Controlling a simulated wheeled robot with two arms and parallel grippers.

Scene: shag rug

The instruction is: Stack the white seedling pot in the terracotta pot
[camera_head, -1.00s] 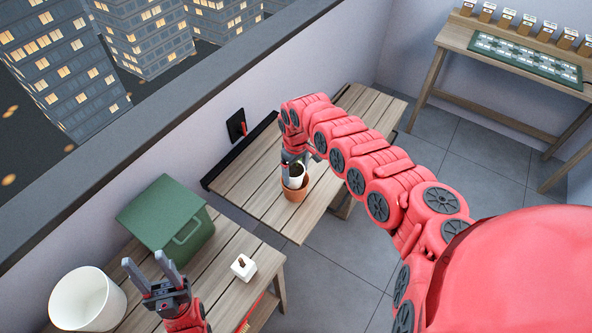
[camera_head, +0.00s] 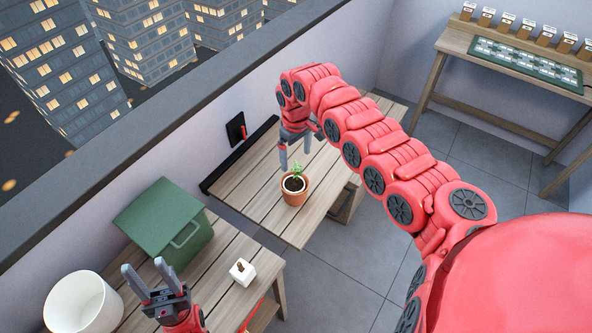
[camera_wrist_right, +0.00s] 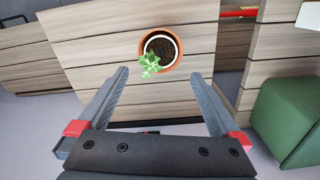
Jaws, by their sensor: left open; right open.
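The terracotta pot (camera_head: 294,196) stands upright on the middle wooden table. The white seedling pot (camera_wrist_right: 177,41) sits inside it, with its pale rim, dark soil and green seedling (camera_head: 297,169) showing; the terracotta wall hides the rest of it. My right gripper (camera_head: 296,153) is open and empty, above and behind the pots and apart from them. In the right wrist view my open fingers (camera_wrist_right: 158,75) point toward the nested pots with a gap between. My left gripper (camera_head: 146,277) is open and empty over the near left table.
A green lidded box (camera_head: 165,222), a white bucket (camera_head: 82,305) and a small white block-like item (camera_head: 242,271) are on the near left table. A wall borders the tables' far side. Bare planks surround the pots. A table with a green tray (camera_head: 525,66) stands far right.

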